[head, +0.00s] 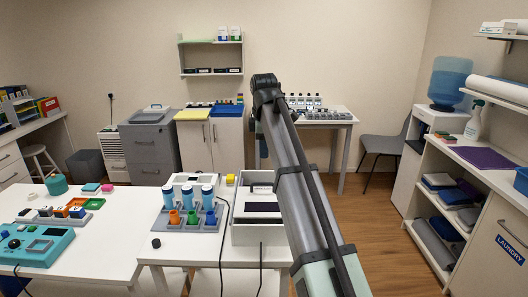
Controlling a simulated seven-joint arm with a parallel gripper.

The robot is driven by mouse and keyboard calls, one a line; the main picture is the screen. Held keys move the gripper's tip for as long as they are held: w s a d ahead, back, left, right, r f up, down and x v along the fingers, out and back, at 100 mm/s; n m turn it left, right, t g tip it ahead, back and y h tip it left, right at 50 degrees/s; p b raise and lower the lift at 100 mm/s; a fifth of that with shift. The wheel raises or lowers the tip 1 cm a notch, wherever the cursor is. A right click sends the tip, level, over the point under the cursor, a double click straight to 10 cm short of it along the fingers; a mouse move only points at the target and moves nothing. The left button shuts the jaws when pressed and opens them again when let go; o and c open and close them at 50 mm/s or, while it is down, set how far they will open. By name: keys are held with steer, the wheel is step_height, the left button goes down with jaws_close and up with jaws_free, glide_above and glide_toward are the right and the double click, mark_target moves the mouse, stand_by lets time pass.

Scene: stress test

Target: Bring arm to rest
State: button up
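My arm (302,200) reaches up from the bottom right of centre in the head view. It bends at a dark joint (267,92) held high above the white tables. Past that joint a short dark part hangs down behind the arm link. My gripper's fingers cannot be made out, so their state is hidden. I see nothing held by the arm.
A white box-shaped device (257,232) stands close to the arm's left. Beside it a grey rack (187,222) holds blue-capped bottles and coloured cups. A teal device (36,246) sits on the left table. Wooden floor (385,250) is open to the right, before shelves (450,200).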

steer(key=w+d+f+m+g+h, duration=0.15)
steer(key=w+d+f, duration=0.25)
steer(key=d+f, duration=0.9)
steer(key=w+d+f+t+h, duration=0.1)
steer(key=w+d+f+h, duration=0.25)
steer(key=d+f, duration=0.95)
steer(key=s+f+g, duration=0.1)
steer(key=s+f, duration=0.2)
steer(key=f, duration=1)
steer(key=s+a+f+m+g+y, duration=0.15)
steer(key=s+f+m, duration=0.25)
steer(key=s+f, duration=0.9)
steer(key=s+a+f+m+g+y, duration=0.1)
steer(key=s+a+f+m+g, duration=0.2)
steer(key=s+f, duration=1)
steer(key=s+a+f+m+g, duration=0.1)
steer(key=s+f+m, duration=0.2)
steer(key=s, duration=0.8)
steer(key=s+a+f+m+g+y, duration=0.1)
steer(key=s+a+f+m, duration=0.1)
steer(key=s, duration=0.9)
steer(key=s+a+f+m+g+y, duration=0.1)
steer(key=s+f+m, duration=0.3)
steer(key=s, duration=0.7)
steer(key=shift+s+a+m, duration=0.15)
steer(key=shift+m, duration=0.2)
